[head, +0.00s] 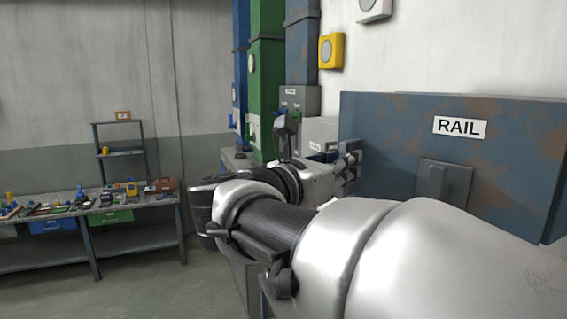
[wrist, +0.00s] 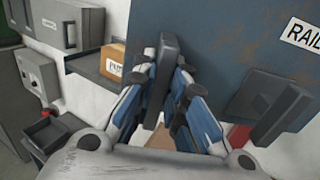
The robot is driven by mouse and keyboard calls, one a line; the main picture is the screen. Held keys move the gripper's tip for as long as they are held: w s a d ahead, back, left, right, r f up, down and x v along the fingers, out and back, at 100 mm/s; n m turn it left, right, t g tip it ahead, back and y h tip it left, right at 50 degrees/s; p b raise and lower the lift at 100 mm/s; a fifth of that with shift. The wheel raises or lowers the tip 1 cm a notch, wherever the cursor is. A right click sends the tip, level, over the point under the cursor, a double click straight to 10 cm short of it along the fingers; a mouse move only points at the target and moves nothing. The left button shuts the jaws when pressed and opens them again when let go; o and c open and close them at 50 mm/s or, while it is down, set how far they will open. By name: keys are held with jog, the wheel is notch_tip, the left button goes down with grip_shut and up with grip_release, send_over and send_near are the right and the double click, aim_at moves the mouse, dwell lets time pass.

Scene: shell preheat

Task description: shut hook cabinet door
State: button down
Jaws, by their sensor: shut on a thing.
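A worn blue cabinet front (head: 390,125) with a RAIL sign (head: 459,127) fills the right of the head view; it also shows in the wrist view (wrist: 215,45). No HOOK label is readable in either view. My gripper (head: 352,165) is at the left part of this blue front. In the wrist view my gripper (wrist: 163,95) is shut on a dark grey bar (wrist: 167,60) that looks like a handle. I cannot tell for certain what the bar is fixed to. A second grey handle (head: 444,182) is on the blue front under the sign, apart from my gripper.
In the wrist view, a labelled cardboard box (wrist: 114,60) sits on a shelf beside a grey cabinet (wrist: 65,24). A grey safe-like box (wrist: 40,75) and a dark tray (wrist: 46,131) are lower left. A cluttered workbench (head: 60,214) stands far left, with open floor before it.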

jog(key=w+d+m+g+h+b, duration=0.2)
jog(key=w+d+m+g+h, duration=0.1)
jog(key=w+d, duration=0.5)
jog(key=shift+d+m+g, duration=0.4)
jog(key=shift+d+g, duration=0.5)
jog(key=shift+d, duration=0.05)
jog(key=c, duration=2)
grip_release()
jog(key=shift+r, duration=0.15)
jog(key=shift+c, duration=0.2)
jog(key=o, duration=0.4)
jog(key=shift+w+d, duration=0.15)
jog(key=shift+d, duration=0.05)
jog(key=shift+o, duration=0.2)
jog(key=shift+a, duration=0.15)
